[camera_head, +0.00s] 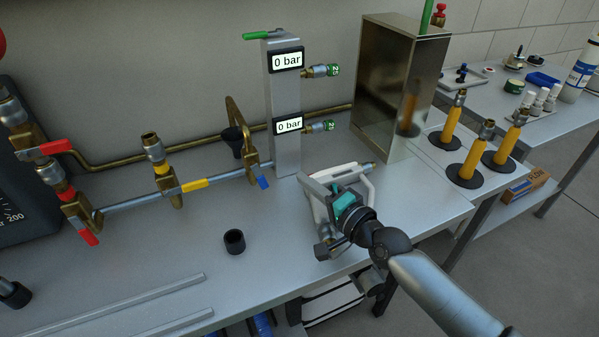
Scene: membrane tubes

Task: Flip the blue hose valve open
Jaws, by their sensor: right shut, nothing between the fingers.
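The blue valve handle (262,182) hangs on a brass valve at the right end of the lower pipe, just left of the grey gauge column (283,110). The handle points down and slightly right, at an angle to the pipe. My right gripper (338,192) is shut and empty, to the right of the blue handle and clearly apart from it. It is above a pale device (318,208) on the bench and hides part of it. My left gripper is out of view.
Red handles (56,147) and a yellow handle (195,185) sit on the valves to the left. A black cup (235,241) stands on the bench in front. A metal box (386,90) and yellow tubes on black bases (469,150) stand to the right. Bench space before the blue handle is clear.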

